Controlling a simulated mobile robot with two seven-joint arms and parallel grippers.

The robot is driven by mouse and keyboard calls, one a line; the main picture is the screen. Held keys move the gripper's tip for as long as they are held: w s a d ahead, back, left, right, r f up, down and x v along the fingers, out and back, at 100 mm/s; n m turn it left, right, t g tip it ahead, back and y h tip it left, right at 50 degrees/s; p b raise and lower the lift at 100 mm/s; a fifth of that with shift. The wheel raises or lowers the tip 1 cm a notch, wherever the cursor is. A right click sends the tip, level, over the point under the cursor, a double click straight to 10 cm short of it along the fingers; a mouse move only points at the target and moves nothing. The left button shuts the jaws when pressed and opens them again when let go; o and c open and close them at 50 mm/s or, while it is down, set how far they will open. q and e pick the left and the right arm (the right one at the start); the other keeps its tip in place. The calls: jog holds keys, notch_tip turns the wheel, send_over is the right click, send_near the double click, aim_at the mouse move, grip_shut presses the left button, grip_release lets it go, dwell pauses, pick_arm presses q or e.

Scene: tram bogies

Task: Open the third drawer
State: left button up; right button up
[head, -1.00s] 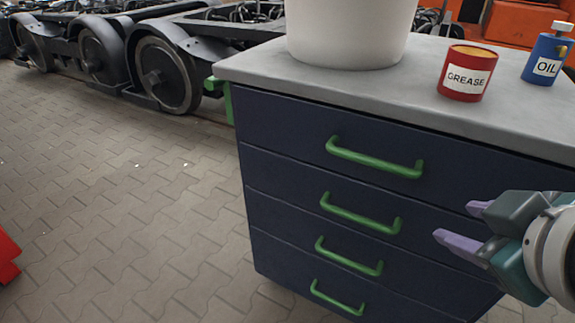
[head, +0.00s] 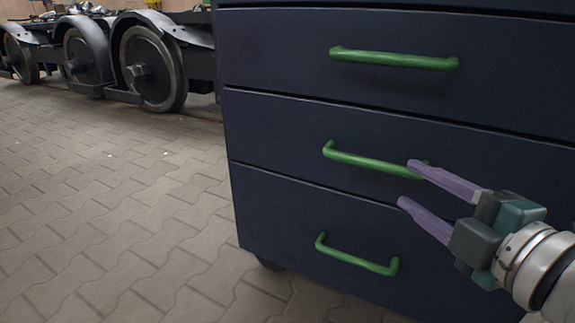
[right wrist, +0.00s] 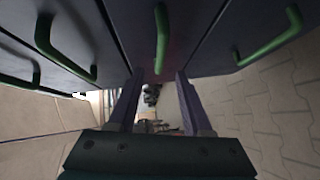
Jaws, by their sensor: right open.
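The third drawer (head: 290,132) is dark blue and shut, with a green bar handle (head: 360,161) in the middle of the head view. My right gripper (head: 407,182) is open and empty, its two purple fingers pointing at the right part of this handle. The upper finger covers the handle's right end in the head view. In the right wrist view the same handle (right wrist: 161,38) appears ahead, lined up with the gap between the fingertips (right wrist: 159,74). I cannot tell whether a finger touches it. My left gripper is not in view.
The second drawer's handle (head: 394,58) is above and the bottom drawer's handle (head: 355,256) below; both drawers are shut. Paved floor (head: 110,220) lies open to the left. Bogie wheels (head: 150,68) stand behind at the upper left.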

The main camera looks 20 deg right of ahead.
aim_at(379, 167)
jog(key=w, duration=0.3)
jog(key=w+f, duration=0.1)
jog(key=w, duration=0.2)
jog(key=w+b, duration=0.1)
jog(key=w, duration=0.3)
jog(key=shift+d+f, duration=0.25)
jog(key=shift+d, duration=0.05)
jog(key=shift+s, duration=0.1)
grip_shut()
dwell(0.9)
